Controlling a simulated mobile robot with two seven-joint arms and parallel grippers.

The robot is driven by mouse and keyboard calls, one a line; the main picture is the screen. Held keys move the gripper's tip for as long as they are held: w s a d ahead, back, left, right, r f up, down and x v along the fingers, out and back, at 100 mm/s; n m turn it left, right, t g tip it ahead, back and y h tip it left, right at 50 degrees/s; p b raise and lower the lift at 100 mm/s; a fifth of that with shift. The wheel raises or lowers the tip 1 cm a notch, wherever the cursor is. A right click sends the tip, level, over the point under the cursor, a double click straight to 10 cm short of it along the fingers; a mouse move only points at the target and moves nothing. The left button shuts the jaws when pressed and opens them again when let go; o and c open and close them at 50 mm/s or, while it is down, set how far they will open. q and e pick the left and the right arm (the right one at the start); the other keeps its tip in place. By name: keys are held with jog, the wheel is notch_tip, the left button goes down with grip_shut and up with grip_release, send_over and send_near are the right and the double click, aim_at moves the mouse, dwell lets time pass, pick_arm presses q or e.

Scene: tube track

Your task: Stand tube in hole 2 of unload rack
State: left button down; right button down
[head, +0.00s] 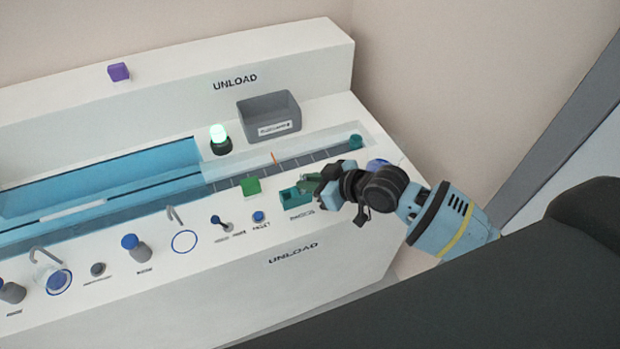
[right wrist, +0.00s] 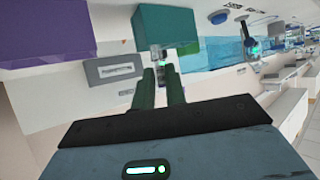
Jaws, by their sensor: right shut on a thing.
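The unload rack (head: 291,201) is a small teal block on the front ledge of the white unload bench. My right gripper (head: 312,183) is at its back right side, with green fingers close to the rack. In the right wrist view the right gripper (right wrist: 159,80) is shut on a narrow, pale tube (right wrist: 157,56). The tube's far end meets or passes behind a teal block in the picture, and I cannot tell whether it is in a hole. The tube cannot be made out in the head view. My left gripper is not in view.
A green block (head: 251,186) sits left of the rack. Behind are a grey bin (head: 269,117) and a lit green lamp (head: 220,139). Knobs and a blue button (head: 259,217) line the front ledge. A purple block (head: 118,72) sits on the back ledge.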

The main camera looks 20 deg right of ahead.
jog(key=c, duration=1.4)
grip_release()
jog(key=shift+o, duration=0.2)
jog(key=v, duration=0.7)
jog(key=shift+s+d+r, duration=0.2)
jog(key=shift+s, duration=0.1)
